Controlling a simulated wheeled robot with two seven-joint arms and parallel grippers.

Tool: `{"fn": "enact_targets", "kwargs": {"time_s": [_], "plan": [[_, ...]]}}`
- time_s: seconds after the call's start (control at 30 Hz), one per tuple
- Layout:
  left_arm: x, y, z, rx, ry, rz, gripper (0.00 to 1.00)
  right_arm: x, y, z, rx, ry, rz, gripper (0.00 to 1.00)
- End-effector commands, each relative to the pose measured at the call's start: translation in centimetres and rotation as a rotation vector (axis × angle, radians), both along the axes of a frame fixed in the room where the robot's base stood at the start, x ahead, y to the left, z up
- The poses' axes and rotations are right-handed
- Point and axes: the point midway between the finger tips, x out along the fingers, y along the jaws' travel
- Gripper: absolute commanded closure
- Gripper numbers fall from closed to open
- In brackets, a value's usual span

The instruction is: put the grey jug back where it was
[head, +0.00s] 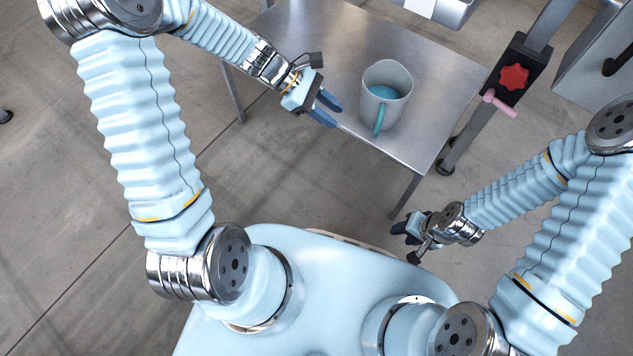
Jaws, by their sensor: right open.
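The grey jug (398,109) stands upright on the steel table (300,40), near its front edge. It has a teal handle facing the front and teal inside. My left gripper (337,115) is just left of the jug, at the table's front edge. Its two dark blue fingers are apart with nothing between them, and they point toward the jug without touching it. My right gripper (399,229) is open and empty, in front of the table and below the jug in the picture.
A dark box with a red star-shaped knob (514,77) and a pink lever (500,103) is on a post right of the table. Grey machine parts hang at the top right. The table left of and behind the jug is clear.

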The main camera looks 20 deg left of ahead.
Motion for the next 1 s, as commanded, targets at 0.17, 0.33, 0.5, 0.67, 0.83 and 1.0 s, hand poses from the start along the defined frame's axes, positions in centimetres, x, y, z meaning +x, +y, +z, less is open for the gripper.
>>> {"fn": "enact_targets", "kwargs": {"time_s": [0.17,0.33,0.5,0.67,0.83,1.0], "plan": [[-8.2,0.8,-14.9,0.382,-0.243,-0.480,0.64,0.0,0.0,0.0,0.000,0.000,0.000,0.57],[-13.2,0.3,-20.5,0.511,-0.580,-0.918,0.64,0.0,0.0,0.0,0.000,0.000,0.000,0.57],[-14.7,-0.9,-21.6,0.525,-0.768,-1.087,0.64,0.0,0.0,0.0,0.000,0.000,0.000,0.57],[-14.7,-1.0,-21.6,0.529,-0.791,-1.101,0.64,0.0,0.0,0.0,0.000,0.000,0.000,0.57],[-14.7,-1.0,-21.3,0.530,-0.790,-1.099,0.64,0.0,0.0,0.3,0.000,0.000,0.000,0.57],[-14.8,-1.2,-18.1,0.525,-0.791,-1.101,0.64,-0.1,0.3,3.5,0.003,0.001,0.005,0.57]]}}
